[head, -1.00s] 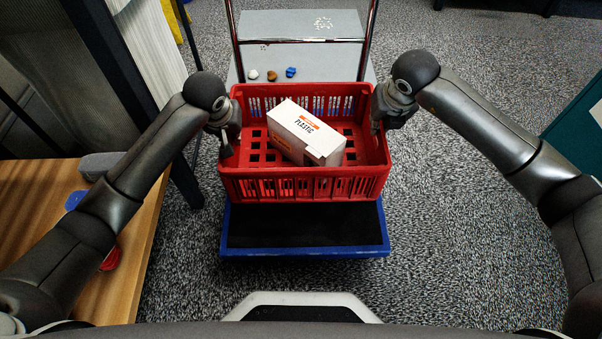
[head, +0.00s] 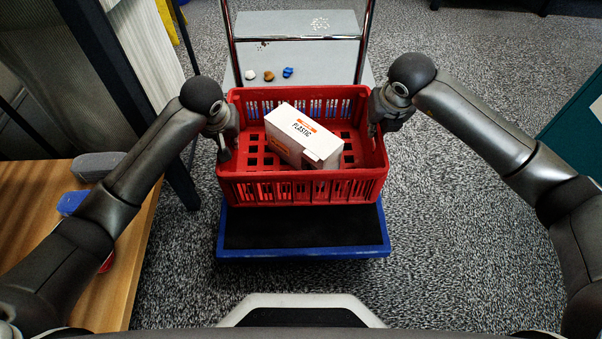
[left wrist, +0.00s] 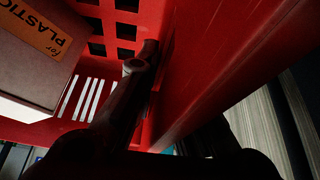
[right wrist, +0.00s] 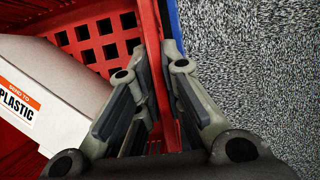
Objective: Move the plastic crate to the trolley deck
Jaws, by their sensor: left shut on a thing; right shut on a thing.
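The red plastic crate (head: 300,190) is in the middle of the head view, level, over the far part of the trolley deck (head: 305,228), which is black with a blue rim. I cannot tell whether its bottom touches the deck. A white box marked PLASTIC (head: 296,138) lies tilted inside it. My left gripper (head: 224,150) is shut on the crate's left wall, and my right gripper (head: 374,125) on its right wall. The left wrist view shows the wall (left wrist: 215,70) close up, dark; the right wrist view shows fingers (right wrist: 160,90) on both sides of the wall.
Chrome posts (head: 365,40) rise behind the crate. A grey surface (head: 330,65) beyond holds a few small lumps. A wooden table (head: 35,185) with small items stands at the left, beside a dark post (head: 182,185). A teal panel (head: 580,125) is at the right. Carpet right of the trolley is clear.

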